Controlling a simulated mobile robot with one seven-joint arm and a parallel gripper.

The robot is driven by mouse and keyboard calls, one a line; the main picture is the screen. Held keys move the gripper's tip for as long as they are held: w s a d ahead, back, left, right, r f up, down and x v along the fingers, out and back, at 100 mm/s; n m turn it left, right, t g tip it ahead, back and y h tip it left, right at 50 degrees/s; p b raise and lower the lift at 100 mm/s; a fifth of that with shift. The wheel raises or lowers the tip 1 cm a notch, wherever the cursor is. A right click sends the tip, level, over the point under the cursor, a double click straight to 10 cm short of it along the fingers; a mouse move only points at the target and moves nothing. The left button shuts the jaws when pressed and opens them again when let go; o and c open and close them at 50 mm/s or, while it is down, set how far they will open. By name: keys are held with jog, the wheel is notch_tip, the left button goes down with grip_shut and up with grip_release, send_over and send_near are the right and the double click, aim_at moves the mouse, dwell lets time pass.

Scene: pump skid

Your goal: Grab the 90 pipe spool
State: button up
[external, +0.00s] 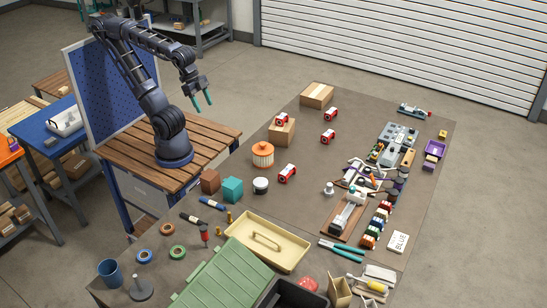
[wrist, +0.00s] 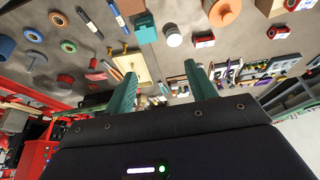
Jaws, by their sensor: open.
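Several small red pieces with white faces, which look like the pipe spools, lie spread over the brown mat. In the external view one (external: 287,173) is nearest, one (external: 282,119) is at a cardboard box, and two others (external: 331,114) (external: 328,136) lie further right. Any number on them is too small to read, so I cannot tell which is the 90. One also shows in the wrist view (wrist: 203,41). My gripper (external: 203,101) is open and empty, raised left of the mat, well apart from all of them. Its teal fingers (wrist: 160,85) are spread in the wrist view.
An orange-lidded pot (external: 262,155), a teal block (external: 232,190) and a white-topped jar (external: 260,185) stand near the closest red piece. Cardboard boxes (external: 317,95) stand behind. A cream tray (external: 285,242) and green box (external: 225,278) fill the front. The mat's middle is fairly clear.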

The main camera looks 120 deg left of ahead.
jog(key=shift+o, duration=0.4)
jog(key=n+g, duration=0.5)
jog(key=n, duration=1.3)
send_over(287, 169)
notch_tip(287, 169, down, 26)
jog(key=shift+m, duration=0.3)
jog(key=shift+w+d+f, duration=0.1)
jog(key=shift+f, duration=5.2)
jog(key=shift+c, duration=0.4)
